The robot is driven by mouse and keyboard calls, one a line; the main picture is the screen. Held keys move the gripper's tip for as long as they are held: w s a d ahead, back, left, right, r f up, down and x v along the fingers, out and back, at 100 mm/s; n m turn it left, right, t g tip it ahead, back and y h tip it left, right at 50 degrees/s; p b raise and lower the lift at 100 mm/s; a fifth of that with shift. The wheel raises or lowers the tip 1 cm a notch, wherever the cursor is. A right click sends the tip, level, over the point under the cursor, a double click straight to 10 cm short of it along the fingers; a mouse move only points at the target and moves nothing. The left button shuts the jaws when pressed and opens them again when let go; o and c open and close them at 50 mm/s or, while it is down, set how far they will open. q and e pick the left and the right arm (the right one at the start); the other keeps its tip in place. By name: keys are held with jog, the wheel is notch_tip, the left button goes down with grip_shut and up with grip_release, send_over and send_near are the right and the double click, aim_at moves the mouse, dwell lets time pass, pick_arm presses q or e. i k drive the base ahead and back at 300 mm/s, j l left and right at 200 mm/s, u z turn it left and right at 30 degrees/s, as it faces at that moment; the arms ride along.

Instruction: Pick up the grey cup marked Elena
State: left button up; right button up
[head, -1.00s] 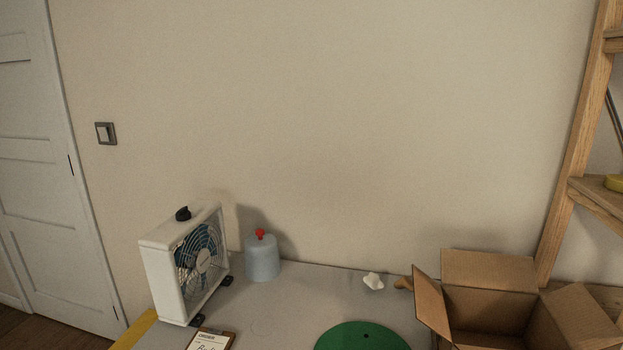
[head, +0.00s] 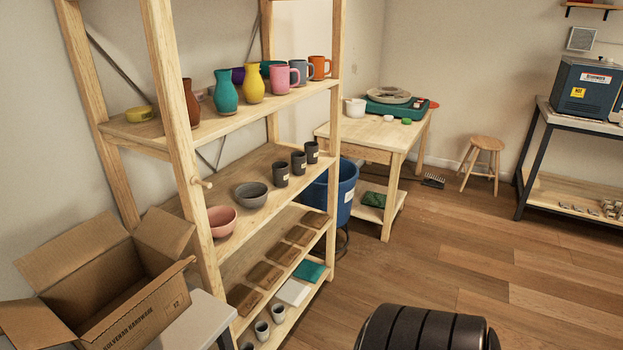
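Several dark grey cups stand in a row on the middle shelf of the wooden rack in the head view. The nearest grey cup (head: 280,174), the middle grey cup (head: 299,163) and the far grey cup (head: 312,152) each carry a small pale label. The writing is too small to read, so I cannot tell which is marked Elena. Smaller grey cups (head: 262,331) stand on the lowest visible shelf. Neither gripper is in view. A dark ribbed part of my own body shows at the bottom.
The wooden rack (head: 183,150) also holds vases, mugs, a pink bowl (head: 222,220) and a grey bowl (head: 251,195). An open cardboard box (head: 140,318) stands at left. A blue bin (head: 347,190) and a wooden table (head: 380,135) are behind the rack.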

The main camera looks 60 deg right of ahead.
aim_at(278, 310)
jog(key=z, duration=1.7)
jog(key=i+l, duration=0.1)
jog(key=l+u, duration=0.05)
